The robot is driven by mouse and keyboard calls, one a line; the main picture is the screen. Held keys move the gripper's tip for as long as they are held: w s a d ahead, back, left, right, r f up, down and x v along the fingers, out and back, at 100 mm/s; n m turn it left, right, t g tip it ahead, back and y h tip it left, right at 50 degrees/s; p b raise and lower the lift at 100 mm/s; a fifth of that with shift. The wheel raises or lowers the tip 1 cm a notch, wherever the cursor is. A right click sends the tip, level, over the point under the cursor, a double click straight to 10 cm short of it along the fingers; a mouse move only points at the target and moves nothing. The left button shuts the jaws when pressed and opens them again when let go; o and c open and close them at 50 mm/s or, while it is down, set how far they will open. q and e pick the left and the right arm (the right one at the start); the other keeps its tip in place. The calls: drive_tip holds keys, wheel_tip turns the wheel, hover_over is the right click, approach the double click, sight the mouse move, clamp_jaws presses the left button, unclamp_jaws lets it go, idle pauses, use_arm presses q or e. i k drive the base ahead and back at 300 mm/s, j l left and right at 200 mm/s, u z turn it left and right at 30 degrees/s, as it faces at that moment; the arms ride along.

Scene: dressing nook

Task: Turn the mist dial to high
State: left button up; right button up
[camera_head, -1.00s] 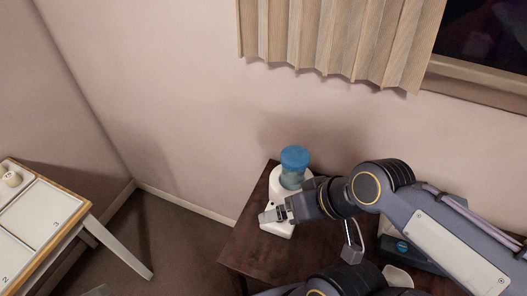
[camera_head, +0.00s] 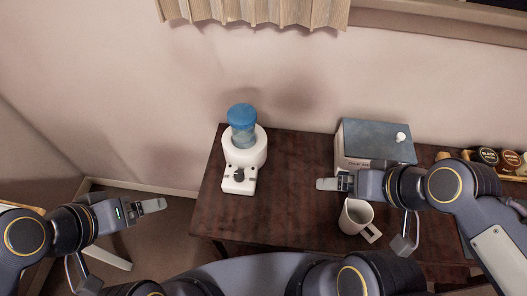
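A white humidifier (camera_head: 245,157) with a blue-capped water tank (camera_head: 242,118) stands upright at the left end of the dark wooden table (camera_head: 285,190). Its dark mist dial (camera_head: 238,175) is on the front of the base; its setting is too small to read. My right gripper (camera_head: 328,184) is to the right of the humidifier, clear of it, above the table. My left gripper (camera_head: 153,206) is left of the table, apart from the humidifier. Both grippers look empty, but I cannot see whether their fingers are apart.
A white mug (camera_head: 355,216) stands just below my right gripper. Behind that gripper is a box-shaped appliance (camera_head: 376,140) with a blue-grey top and a white knob. A holder with several round-topped items (camera_head: 488,157) is at the far right. The table between humidifier and mug is clear.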

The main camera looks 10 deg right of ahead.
sight(239, 176)
drive_tip(key=j+z, duration=0.3)
drive_tip(key=j, duration=0.4)
drive_tip(key=k+j+z, duration=0.1)
drive_tip(key=j+z, duration=0.15)
drive_tip(key=j, duration=0.4)
